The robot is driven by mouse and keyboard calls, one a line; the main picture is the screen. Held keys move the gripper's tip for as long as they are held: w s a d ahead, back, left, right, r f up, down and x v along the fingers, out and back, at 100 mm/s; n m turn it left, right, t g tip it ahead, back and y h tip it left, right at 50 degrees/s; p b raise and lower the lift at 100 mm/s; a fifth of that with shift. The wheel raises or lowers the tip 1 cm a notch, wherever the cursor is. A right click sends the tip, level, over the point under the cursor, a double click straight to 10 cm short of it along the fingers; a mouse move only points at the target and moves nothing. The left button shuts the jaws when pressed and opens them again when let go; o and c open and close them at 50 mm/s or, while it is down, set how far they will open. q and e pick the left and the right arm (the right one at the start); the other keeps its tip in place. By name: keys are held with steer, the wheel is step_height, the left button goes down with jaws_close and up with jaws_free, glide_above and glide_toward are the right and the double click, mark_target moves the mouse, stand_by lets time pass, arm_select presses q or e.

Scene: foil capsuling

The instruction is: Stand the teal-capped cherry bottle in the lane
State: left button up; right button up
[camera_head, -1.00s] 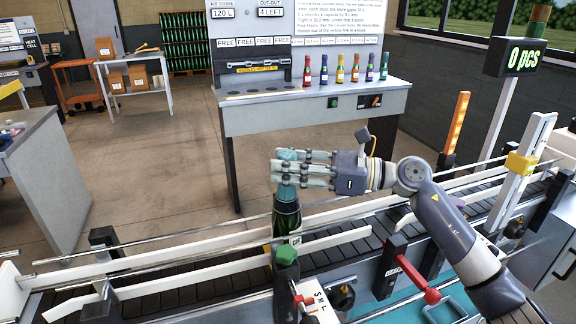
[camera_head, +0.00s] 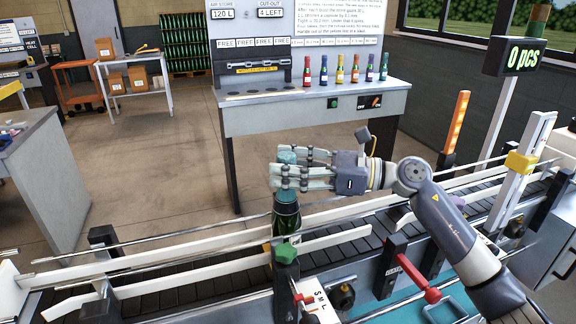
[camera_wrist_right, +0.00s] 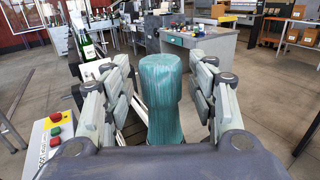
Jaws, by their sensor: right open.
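The bottle (camera_head: 286,212) is dark green with a teal cap (camera_head: 287,157). It stands upright at the conveyor lane, between white guide rails; its base is hidden behind the near rail and a green knob. My right gripper (camera_head: 288,174) is at the bottle's top, its fingers spread on both sides of the cap. In the right wrist view the teal cap (camera_wrist_right: 160,92) fills the middle, with visible gaps to the open fingers (camera_wrist_right: 163,108) on either side. My left gripper is not in view.
The slatted conveyor (camera_head: 345,237) runs between guide rails (camera_head: 215,268). Several small coloured bottles (camera_head: 340,70) stand on the back bench (camera_head: 290,112). Open floor lies between.

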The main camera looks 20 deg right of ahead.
steer(key=shift+f, duration=0.25)
steer(key=shift+d, duration=0.2)
steer(key=v, duration=1.1)
steer(key=shift+s+d, duration=0.25)
steer(key=shift+r, duration=0.15)
